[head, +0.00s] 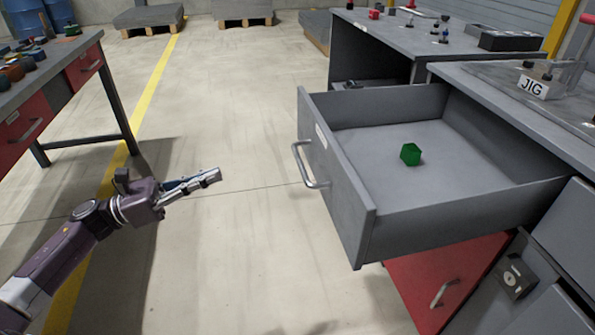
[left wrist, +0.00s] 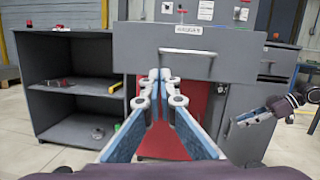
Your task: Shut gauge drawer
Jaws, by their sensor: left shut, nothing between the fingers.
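The grey gauge drawer (head: 352,192) stands pulled far out of the right-hand bench in the head view. A green block (head: 410,154) lies on its floor. Its front has a bar handle (head: 309,165). In the left wrist view, the labelled drawer front (left wrist: 178,52) faces me beyond the fingers. My left gripper (head: 212,177) is shut and empty, in the air left of the handle and apart from it. Its fingertips show in the left wrist view (left wrist: 160,75). My right gripper (left wrist: 238,122) shows at the right there; its jaw opening is unclear.
A red lower drawer (head: 440,280) sits beneath the open one. A JIG block (head: 533,87) stands on the benchtop. Another bench (head: 88,52) with small parts is at the left. The floor (head: 235,110) between the benches is clear.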

